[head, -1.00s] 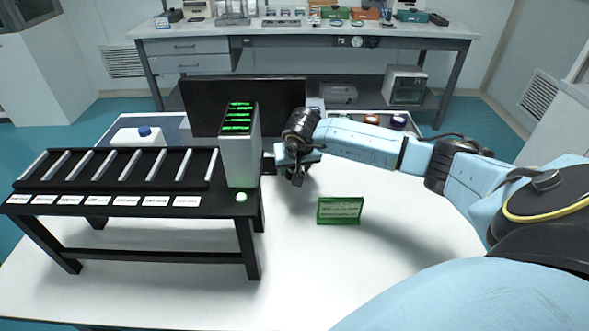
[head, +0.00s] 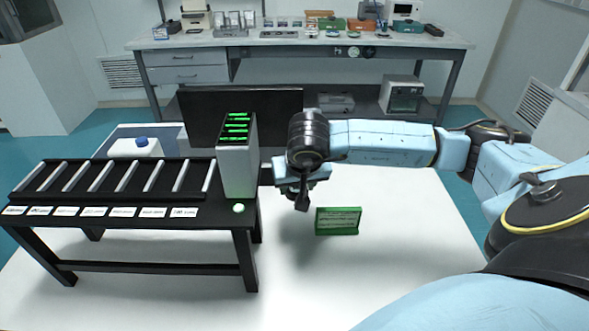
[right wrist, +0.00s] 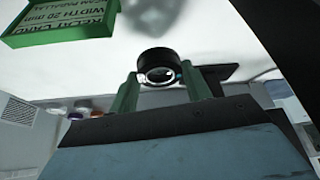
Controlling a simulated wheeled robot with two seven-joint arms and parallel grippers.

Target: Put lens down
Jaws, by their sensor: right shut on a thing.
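The lens (right wrist: 158,57), a black ring with clear glass, sits between the green fingertips of my right gripper (right wrist: 159,76) in the right wrist view. The gripper is shut on it. In the head view my right gripper (head: 302,198) points down over the white table (head: 410,225), right of the black rack and just left of the green card. The lens cannot be told clearly from the dark fingertips there. In the wrist view the lens appears apart from the tabletop. My left gripper is not in view.
A green card stand (head: 338,221) stands close by; it also shows in the wrist view (right wrist: 55,20). A black rack (head: 110,178) with slanted bars and labels stands left, with a grey box (head: 237,160) showing green lines. The front right tabletop is clear.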

